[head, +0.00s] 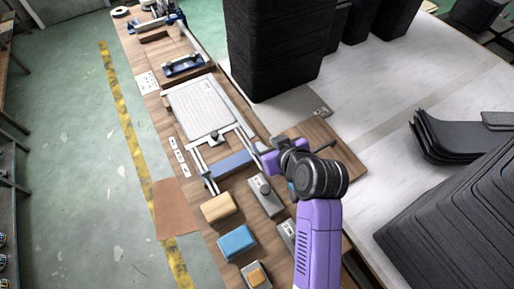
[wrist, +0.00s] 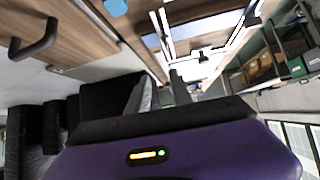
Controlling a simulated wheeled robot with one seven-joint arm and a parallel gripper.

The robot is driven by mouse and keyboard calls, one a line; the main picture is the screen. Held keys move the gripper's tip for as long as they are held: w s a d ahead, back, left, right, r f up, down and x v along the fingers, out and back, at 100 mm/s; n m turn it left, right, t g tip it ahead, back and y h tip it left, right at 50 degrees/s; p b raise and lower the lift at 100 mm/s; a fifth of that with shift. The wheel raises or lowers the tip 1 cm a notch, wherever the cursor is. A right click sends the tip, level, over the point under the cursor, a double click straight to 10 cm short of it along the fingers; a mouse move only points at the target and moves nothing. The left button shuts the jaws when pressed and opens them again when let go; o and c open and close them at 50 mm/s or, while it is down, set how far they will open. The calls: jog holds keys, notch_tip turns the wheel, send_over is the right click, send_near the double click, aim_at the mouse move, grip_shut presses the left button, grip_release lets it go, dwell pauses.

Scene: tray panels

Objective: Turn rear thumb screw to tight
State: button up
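A pale tray panel (head: 203,106) lies in a metal-railed fixture on the wooden bench. A small dark knob (head: 215,135) sits at the panel's near edge. A blue clamp-like part (head: 184,65) stands behind the panel. I cannot tell which part is the rear thumb screw; its setting is too small to read. My gripper (head: 259,147) is to the right of the fixture's near rails, and its tip is partly hidden in the head view. In the wrist view my gripper (wrist: 161,94) shows two fingers apart, with nothing visible between them.
A blue bar (head: 231,164) crosses the near rails. A tan block (head: 218,207), a blue block (head: 237,242) and a grey block with a dark knob (head: 265,194) stand nearer. Tall black stacks (head: 275,45) rise right of the fixture. The green floor at left is open.

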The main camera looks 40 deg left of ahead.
aim_at(255, 151)
jog(key=shift+n+g, duration=0.5)
jog(key=shift+g, duration=0.1)
jog(key=shift+w+a+f, duration=0.1)
jog(key=shift+a+f, duration=0.7)
jog(key=shift+f, duration=0.45)
jog(key=shift+a+f, duration=0.75)
jog(key=shift+f, duration=0.45)
jog(key=shift+w+a+f, duration=0.1)
jog(key=shift+a+f, duration=0.7)
jog(key=shift+f, duration=0.45)
jog(key=shift+h, duration=0.3)
grip_shut()
